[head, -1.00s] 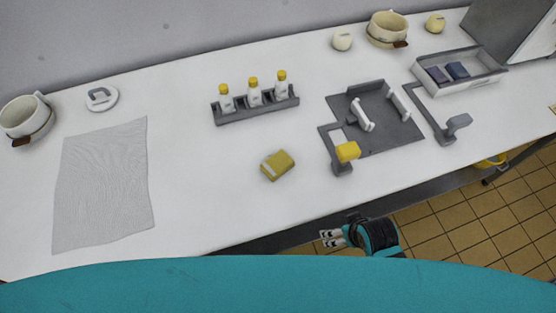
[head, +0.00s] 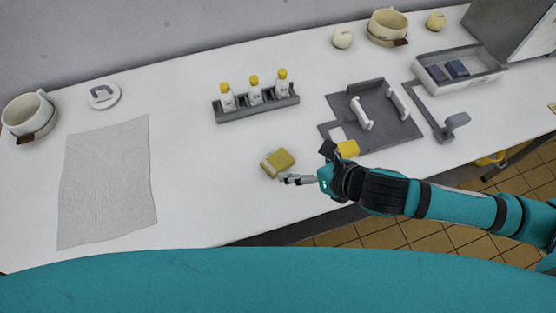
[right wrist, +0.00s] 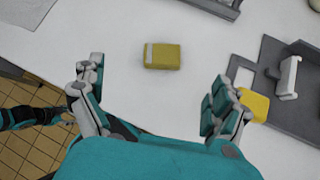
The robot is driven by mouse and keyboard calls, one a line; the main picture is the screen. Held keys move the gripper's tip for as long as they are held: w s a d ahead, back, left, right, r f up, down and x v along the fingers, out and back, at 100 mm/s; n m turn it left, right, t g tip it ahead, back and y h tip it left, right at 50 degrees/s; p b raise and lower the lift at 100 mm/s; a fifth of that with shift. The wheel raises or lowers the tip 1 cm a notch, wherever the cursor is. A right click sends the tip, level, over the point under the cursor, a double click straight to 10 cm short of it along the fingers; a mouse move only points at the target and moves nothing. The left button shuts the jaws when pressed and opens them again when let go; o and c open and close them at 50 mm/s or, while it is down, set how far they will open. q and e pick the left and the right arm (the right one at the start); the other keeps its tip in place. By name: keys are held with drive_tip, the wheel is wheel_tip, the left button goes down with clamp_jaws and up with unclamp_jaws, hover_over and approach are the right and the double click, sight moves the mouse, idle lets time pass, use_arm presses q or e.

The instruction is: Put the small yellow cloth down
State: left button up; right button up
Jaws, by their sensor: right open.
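The small yellow cloth (head: 278,162) is a folded block with a pale band at one end. It lies on the white table in front of the bottle rack. It also shows in the right wrist view (right wrist: 162,56), ahead of my fingers and between their lines. My right gripper (head: 284,179) is just in front of the cloth in the head view. In the right wrist view its two fingers (right wrist: 155,90) are wide apart with nothing between them.
A grey rack (head: 256,107) with yellow-capped bottles stands behind the cloth. A grey fixture plate (head: 395,138) with a yellow block (head: 347,149) lies to the right. A large pale sheet (head: 107,190) lies at left. The table between sheet and cloth is clear.

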drive_tip(key=d+n, duration=0.2)
drive_tip(key=n, duration=0.1)
drive_tip(key=p, duration=0.1)
approach(279, 161)
drive_tip(key=w+a+f, duration=0.1)
drive_tip(key=w+a, duration=0.1)
drive_tip(key=shift+w+a+f, duration=0.1)
drive_tip(key=shift+w+f, duration=0.2)
drive_tip(key=shift+f, duration=0.1)
drive_tip(key=shift+s+f+p+x, duration=0.15)
drive_tip(key=shift+p+x, duration=0.2)
drive_tip(key=shift+x, duration=1.05)
drive_tip(key=shift+s+f+p+x, duration=0.15)
drive_tip(key=shift+p+x, duration=0.2)
drive_tip(key=shift+x, duration=1.05)
drive_tip(key=c, duration=1.2)
drive_tip(key=shift+d, duration=0.2)
